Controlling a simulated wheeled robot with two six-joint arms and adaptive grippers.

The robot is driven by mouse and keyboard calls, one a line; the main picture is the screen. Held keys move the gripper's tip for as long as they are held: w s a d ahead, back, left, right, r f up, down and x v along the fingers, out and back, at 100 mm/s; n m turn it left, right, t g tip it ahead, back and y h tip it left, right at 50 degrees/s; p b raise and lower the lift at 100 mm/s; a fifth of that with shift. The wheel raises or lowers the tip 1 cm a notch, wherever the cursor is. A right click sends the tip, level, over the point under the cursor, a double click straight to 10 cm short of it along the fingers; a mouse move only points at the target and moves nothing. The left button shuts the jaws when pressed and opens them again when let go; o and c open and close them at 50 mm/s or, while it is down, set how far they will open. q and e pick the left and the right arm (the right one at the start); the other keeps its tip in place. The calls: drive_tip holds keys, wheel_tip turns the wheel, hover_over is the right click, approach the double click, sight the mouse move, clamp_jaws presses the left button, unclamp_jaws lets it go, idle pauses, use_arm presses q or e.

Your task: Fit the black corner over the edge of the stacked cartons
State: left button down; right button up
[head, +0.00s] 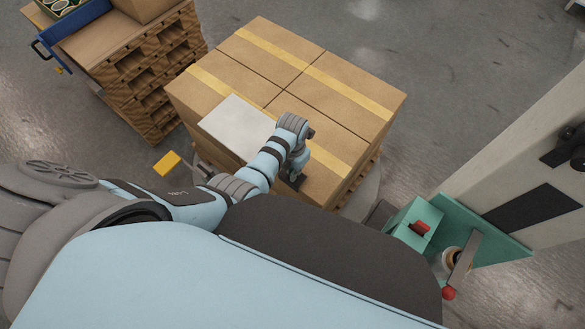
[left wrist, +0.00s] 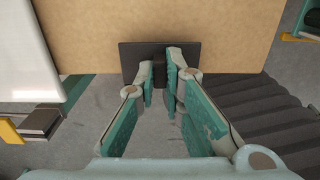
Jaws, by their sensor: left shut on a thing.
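The stacked cartons (head: 330,75), brown with yellow tape bands, stand on a pallet in the head view. My left gripper (head: 293,174) is at their near edge. In the left wrist view the gripper (left wrist: 160,76) is shut on the middle rib of the black corner (left wrist: 129,58). The black corner overlaps the near edge of the tan carton face (left wrist: 225,30) there. In the head view only a small dark part of the corner (head: 299,184) shows below the fingers. I cannot tell whether it touches the cartons. My right gripper is not in view.
A pale flat sheet (head: 232,124) lies on the cartons left of my gripper. A wooden pallet stack (head: 150,85) stands at the upper left, with a yellow block (head: 167,163) nearby. A pale machine column (head: 515,150) with a green bracket (head: 490,240) is at the right.

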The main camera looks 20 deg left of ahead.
use_arm(q)
drive_tip(key=shift+f+b, duration=0.35)
drive_tip(key=shift+f, duration=0.15)
drive_tip(key=c, duration=1.2)
unclamp_jaws()
wheel_tip(320, 180, up, 8)
drive_tip(key=p, duration=0.8)
drive_tip(key=shift+r+p, duration=0.15)
drive_tip(key=shift+p, duration=0.25)
wheel_tip(320, 180, up, 12)
drive_tip(key=shift+f, duration=0.1)
